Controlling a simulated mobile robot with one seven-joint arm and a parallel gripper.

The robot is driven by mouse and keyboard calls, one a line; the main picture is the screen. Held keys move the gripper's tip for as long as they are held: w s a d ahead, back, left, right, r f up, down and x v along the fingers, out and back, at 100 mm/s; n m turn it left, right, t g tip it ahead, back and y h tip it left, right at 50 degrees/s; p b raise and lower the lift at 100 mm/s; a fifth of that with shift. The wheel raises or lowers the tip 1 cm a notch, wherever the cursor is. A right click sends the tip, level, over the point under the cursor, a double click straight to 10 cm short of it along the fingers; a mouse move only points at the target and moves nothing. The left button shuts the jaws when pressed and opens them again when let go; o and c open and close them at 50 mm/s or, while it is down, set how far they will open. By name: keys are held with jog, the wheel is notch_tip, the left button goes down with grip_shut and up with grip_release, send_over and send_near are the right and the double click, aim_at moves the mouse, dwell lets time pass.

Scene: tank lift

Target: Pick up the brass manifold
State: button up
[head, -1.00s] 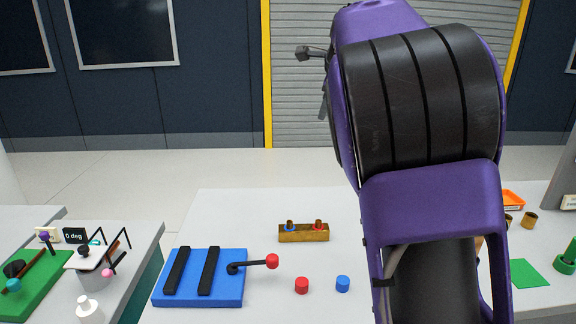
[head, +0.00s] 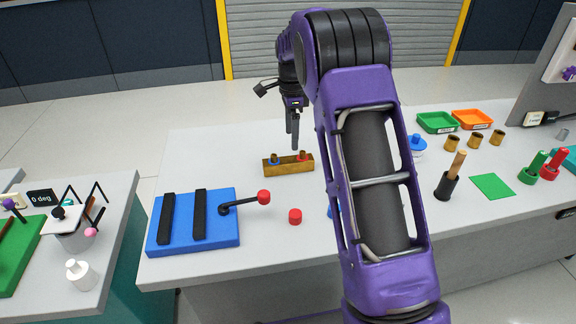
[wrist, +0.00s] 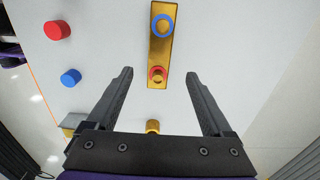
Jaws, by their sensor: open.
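The brass manifold (head: 273,168) is a gold bar lying on the grey table, with one blue-ringed and one red-ringed port on top. My gripper (head: 293,141) points down above it, jaws open and empty. In the wrist view the manifold (wrist: 160,47) runs away from me, its red-ringed end near the gap between the open fingertips (wrist: 159,74). The gripper appears still above the bar, not touching it.
A blue board (head: 222,222) with black bars and a red-knobbed lever sits left of the manifold. A red cap (head: 295,216) and a blue cap (wrist: 71,77) lie nearby. Green (head: 437,122) and orange (head: 472,119) trays stand at the right.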

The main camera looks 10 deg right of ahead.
aim_at(288, 159)
notch_tip(288, 159, down, 4)
jog(key=shift+f, duration=0.2)
jog(key=f, duration=0.2)
jog(key=a+f, duration=0.1)
jog(key=f, duration=0.1)
jog(key=shift+f, duration=0.6)
grip_shut()
jog(key=shift+r, duration=0.15)
dwell(0.7)
